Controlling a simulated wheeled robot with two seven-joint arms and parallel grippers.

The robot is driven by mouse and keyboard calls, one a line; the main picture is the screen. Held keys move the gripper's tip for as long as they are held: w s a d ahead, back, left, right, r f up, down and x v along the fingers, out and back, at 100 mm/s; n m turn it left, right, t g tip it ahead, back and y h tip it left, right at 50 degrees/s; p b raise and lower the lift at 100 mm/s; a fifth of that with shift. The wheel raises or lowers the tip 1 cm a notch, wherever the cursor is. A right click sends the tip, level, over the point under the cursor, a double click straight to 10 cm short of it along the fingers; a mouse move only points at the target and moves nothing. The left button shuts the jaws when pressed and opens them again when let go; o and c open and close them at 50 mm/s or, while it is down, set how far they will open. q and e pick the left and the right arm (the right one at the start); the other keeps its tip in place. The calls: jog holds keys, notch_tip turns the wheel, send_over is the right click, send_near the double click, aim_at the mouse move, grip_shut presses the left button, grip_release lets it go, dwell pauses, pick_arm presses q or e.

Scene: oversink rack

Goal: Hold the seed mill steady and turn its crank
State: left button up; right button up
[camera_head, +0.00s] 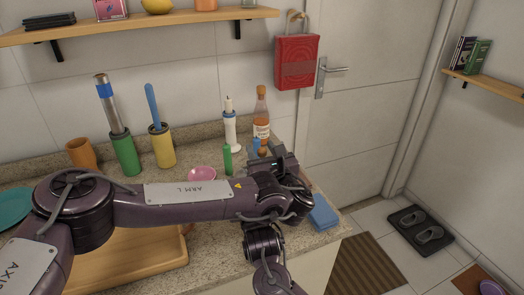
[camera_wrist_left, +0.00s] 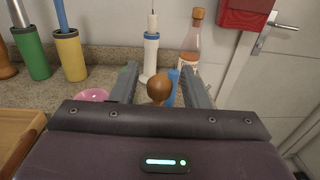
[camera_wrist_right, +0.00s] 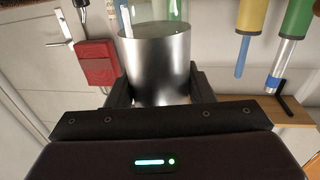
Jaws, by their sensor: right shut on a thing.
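In the right wrist view, which looks upside down, my right gripper (camera_wrist_right: 160,85) is shut on a shiny metal cylinder, the body of the seed mill (camera_wrist_right: 156,62). A clear, greenish part shows beyond its rim. In the left wrist view, a round brown wooden knob, apparently the crank's handle (camera_wrist_left: 159,88), lies between the fingers of my left gripper (camera_wrist_left: 158,78). These fingers are open, with a gap seen on both sides of the knob. In the head view my left gripper (camera_head: 284,162) is over the counter's right end, and my left arm hides the mill.
A red box (camera_head: 297,62) hangs behind.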

pick_arm(q)
grip_shut()
jog(key=shift+s+d+r+m+h, duration=0.15)
jog(key=shift+m+h, duration=0.25)
jog(key=shift+h, duration=0.2)
jog(key=shift+s+d+m+t+h, duration=0.15)
jog(key=shift+m+h, duration=0.25)
jog(key=shift+h, duration=0.2)
jog(key=shift+s+m+t+h, duration=0.15)
jog(key=shift+m+h, duration=0.25)
jog(key=shift+h, duration=0.2)
jog(key=shift+s+m+h, duration=0.2)
jog(key=shift+m+h, duration=0.2)
jog(key=shift+h, duration=0.3)
jog(key=shift+f, duration=0.2)
jog(key=shift+o, duration=0.3)
grip_release()
